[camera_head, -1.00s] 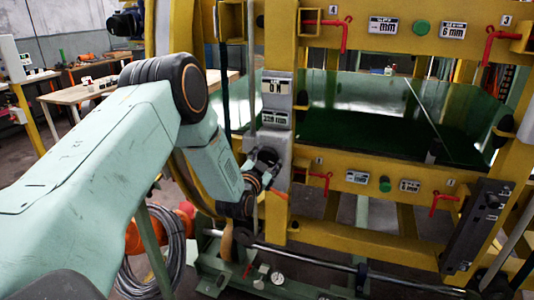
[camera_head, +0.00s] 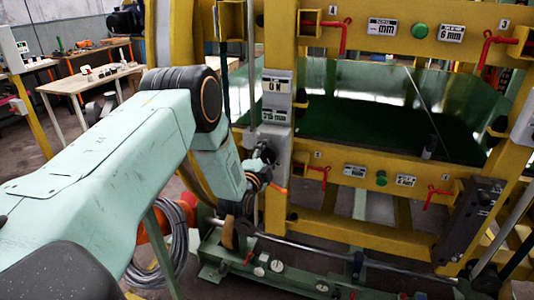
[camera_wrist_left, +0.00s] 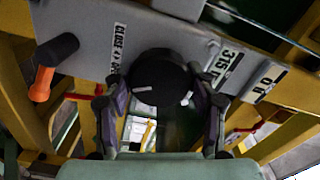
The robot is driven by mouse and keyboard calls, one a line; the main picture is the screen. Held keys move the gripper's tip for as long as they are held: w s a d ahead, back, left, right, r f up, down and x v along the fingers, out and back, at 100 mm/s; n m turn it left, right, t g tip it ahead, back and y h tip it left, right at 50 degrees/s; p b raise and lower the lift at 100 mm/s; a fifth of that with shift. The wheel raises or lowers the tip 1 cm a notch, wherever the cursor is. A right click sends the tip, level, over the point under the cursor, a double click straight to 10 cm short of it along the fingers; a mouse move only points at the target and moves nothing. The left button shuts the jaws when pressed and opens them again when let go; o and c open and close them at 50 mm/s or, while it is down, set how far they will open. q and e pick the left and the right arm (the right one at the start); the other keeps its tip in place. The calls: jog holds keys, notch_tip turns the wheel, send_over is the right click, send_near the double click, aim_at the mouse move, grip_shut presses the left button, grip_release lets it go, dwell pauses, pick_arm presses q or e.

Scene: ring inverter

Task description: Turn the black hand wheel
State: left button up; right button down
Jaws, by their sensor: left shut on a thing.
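The black hand wheel (camera_wrist_left: 160,76) sits on a grey panel in the left wrist view, a dark round knob with small white marks. My left gripper (camera_wrist_left: 163,97) has one dark finger on each side of it and is shut on it. In the head view my left gripper (camera_head: 257,170) is at the grey control box (camera_head: 276,95), below its display labels. The gripper and arm hide most of the wheel there. My right gripper is not in view.
An orange-tipped lever (camera_wrist_left: 42,82) stands left of the wheel in the left wrist view. A yellow frame (camera_head: 340,225) with red handles surrounds a green plate (camera_head: 380,115). A coiled grey cable (camera_head: 165,245) hangs under my arm. A wooden table (camera_head: 85,90) stands back left.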

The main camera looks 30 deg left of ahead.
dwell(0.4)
pick_arm(q)
jog(key=o, duration=1.2)
jog(key=shift+c, duration=0.2)
jog(key=shift+s, duration=0.1)
jog(key=v, duration=1.2)
jog(key=shift+d, duration=0.1)
